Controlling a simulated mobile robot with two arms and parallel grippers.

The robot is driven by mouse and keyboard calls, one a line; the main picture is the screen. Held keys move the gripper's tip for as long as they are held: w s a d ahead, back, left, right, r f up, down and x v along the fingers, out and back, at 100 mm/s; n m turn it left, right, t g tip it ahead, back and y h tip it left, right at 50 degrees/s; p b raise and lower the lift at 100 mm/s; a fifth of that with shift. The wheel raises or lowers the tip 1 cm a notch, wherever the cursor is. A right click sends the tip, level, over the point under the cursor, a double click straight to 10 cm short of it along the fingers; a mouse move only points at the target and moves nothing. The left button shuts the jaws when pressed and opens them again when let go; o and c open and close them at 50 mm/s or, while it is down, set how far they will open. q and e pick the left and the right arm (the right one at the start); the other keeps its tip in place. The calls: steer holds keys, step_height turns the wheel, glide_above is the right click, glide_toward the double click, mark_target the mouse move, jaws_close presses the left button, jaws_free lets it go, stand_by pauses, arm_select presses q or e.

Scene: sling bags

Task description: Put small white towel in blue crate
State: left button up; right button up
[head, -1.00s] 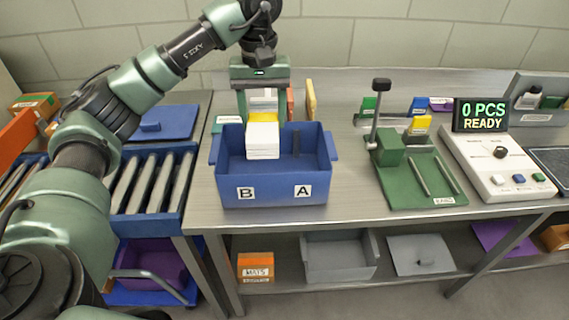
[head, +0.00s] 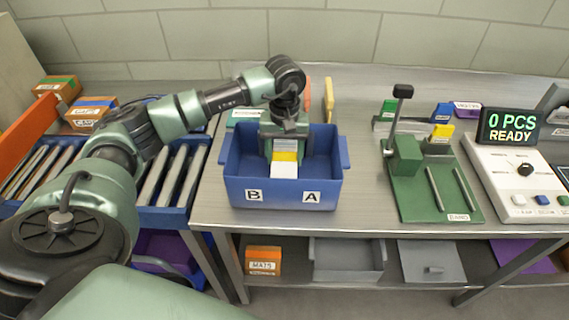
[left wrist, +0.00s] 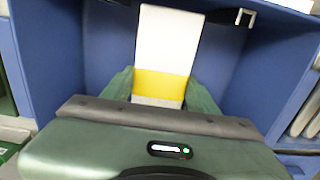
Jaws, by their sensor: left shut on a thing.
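The blue crate (head: 234,185) stands on the steel table, with labels B at left and A at right on its front wall. My left gripper (head: 285,154) points down inside the crate, near the middle. It is shut on the small white towel (head: 284,170), a folded white piece with a yellow band. In the left wrist view the towel (left wrist: 168,42) sits between the green fingers, with blue crate walls (left wrist: 50,60) around it. I cannot tell whether the towel touches the crate floor. My right gripper is not in view.
A green fixture with an upright lever (head: 430,185) stands right of the crate. A white control box (head: 515,180) with a display reading "0 PCS READY" (head: 512,126) is further right. A roller conveyor (head: 165,180) lies left. Bare tabletop (head: 370,205) lies between crate and fixture.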

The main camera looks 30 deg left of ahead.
arm_select(q)
steer(key=shift+f, duration=0.4)
step_height(320, 180, down, 3)
steer(key=shift+f+p, duration=0.2)
steer(key=shift+p, duration=0.35)
steer(key=shift+f, duration=0.15)
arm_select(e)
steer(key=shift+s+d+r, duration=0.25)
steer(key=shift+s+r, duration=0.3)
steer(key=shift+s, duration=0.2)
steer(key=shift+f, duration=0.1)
arm_select(q)
steer(key=o, duration=1.6)
steer(key=shift+f, duration=0.1)
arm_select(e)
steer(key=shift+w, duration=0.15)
